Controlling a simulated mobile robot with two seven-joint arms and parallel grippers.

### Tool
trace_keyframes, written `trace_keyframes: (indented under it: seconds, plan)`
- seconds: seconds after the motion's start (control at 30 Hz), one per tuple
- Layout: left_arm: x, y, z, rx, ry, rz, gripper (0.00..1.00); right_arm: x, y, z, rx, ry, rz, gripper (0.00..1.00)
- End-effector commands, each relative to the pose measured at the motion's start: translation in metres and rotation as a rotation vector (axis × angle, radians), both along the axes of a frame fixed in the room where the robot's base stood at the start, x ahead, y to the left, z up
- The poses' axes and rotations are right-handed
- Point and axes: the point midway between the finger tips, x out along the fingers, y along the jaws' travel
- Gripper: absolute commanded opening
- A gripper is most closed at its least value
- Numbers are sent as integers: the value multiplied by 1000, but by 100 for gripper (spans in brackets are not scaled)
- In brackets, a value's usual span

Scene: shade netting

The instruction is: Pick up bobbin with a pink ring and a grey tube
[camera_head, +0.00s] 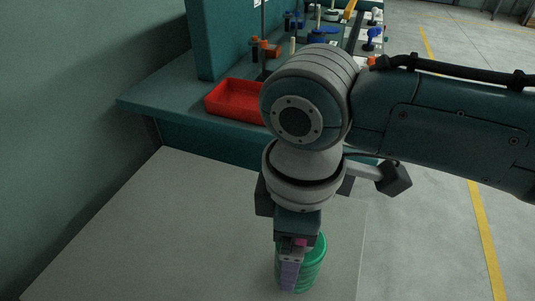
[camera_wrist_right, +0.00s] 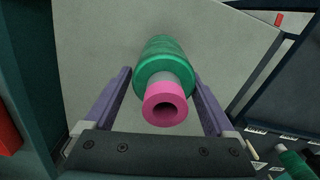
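The bobbin (camera_wrist_right: 166,52) has a green body, a grey tube and a pink ring (camera_wrist_right: 165,104) at its near end. In the head view the green bobbin (camera_head: 316,264) stands on the pale table, partly hidden behind my right gripper (camera_head: 290,278). That gripper points down over it. In the wrist view the purple fingers of my right gripper (camera_wrist_right: 162,76) lie one on each side of the bobbin. They look spread, with narrow gaps beside the green body; contact is not clear. My left gripper is not in view.
The pale table (camera_head: 150,225) is bare to the left of the bobbin. A teal bench with a red tray (camera_head: 235,100) stands behind it. Farther back are blue and orange parts. A concrete floor with a yellow line lies to the right.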

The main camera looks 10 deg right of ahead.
Motion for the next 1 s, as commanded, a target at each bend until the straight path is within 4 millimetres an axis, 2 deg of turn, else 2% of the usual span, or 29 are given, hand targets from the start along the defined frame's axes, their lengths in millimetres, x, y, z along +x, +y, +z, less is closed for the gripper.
trace_keyframes:
  seconds: [0.07, 0.77, 1.0]
  plan:
    - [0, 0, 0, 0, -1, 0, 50, 0, 0, 0, 0, 0, 0, 79]
    - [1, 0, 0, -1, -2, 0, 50, 0, 0, 0, 0, 0, -1, 0]
    - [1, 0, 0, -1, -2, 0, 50, 0, 0, 1, 1, -1, 0, 0]
